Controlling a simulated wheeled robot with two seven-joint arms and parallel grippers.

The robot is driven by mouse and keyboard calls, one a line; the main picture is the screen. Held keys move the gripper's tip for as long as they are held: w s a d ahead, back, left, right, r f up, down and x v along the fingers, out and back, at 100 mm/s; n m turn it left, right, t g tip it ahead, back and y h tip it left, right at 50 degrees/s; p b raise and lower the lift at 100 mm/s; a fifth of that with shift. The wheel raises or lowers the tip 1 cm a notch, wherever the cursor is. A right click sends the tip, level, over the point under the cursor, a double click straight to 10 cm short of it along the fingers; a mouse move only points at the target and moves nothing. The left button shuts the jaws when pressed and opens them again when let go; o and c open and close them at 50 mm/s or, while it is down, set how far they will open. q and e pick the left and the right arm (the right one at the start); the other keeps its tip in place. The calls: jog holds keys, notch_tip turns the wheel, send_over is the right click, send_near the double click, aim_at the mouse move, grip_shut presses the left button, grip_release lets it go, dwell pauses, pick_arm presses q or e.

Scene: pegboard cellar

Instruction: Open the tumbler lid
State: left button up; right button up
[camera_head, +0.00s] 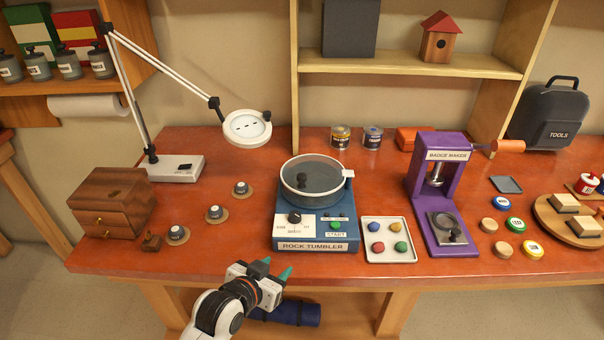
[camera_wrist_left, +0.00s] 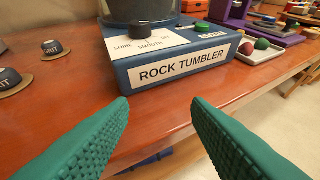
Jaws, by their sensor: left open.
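My left gripper (camera_head: 273,269) is open and empty, in front of and below the tumbler's front left corner. In the left wrist view its green fingers (camera_wrist_left: 160,108) are spread wide before the tumbler front (camera_wrist_left: 185,68); the lid is out of that view. My right gripper is not in view.
A tray of coloured stones (camera_head: 390,253) and the purple badge maker (camera_head: 432,190) stand right of the tumbler. Several grit pots (camera_head: 215,213) are to its left. A white lamp (camera_head: 246,128) hangs behind left. The table edge lies close by my gripper.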

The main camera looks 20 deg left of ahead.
aim_at(300, 180)
pick_arm(q)
jog(key=w+r+t, duration=0.2)
jog(key=w, duration=0.1)
jog(key=w+a+r+t, duration=0.1)
jog(key=w+r, duration=0.2)
jog(key=w+r+t, duration=0.2)
jog(key=w+r, duration=0.1)
jog(key=w, duration=0.1)
jog(key=shift+w+a+r+n+t, duration=0.1)
jog(key=shift+a+r+n+t, duration=0.2)
jog(key=shift+a+n, duration=0.1)
jog(key=shift+w+r, duration=0.1)
jog(key=shift+w, duration=0.25)
jog(key=w, duration=0.3)
jog(key=w+d+p, duration=0.1)
jog(key=w, duration=0.7)
jog(key=shift+w+d+p, duration=0.1)
jog(key=shift+d+p, duration=0.05)
jog(key=shift+p, duration=0.25)
jog(key=shift+c, duration=0.3)
grip_shut()
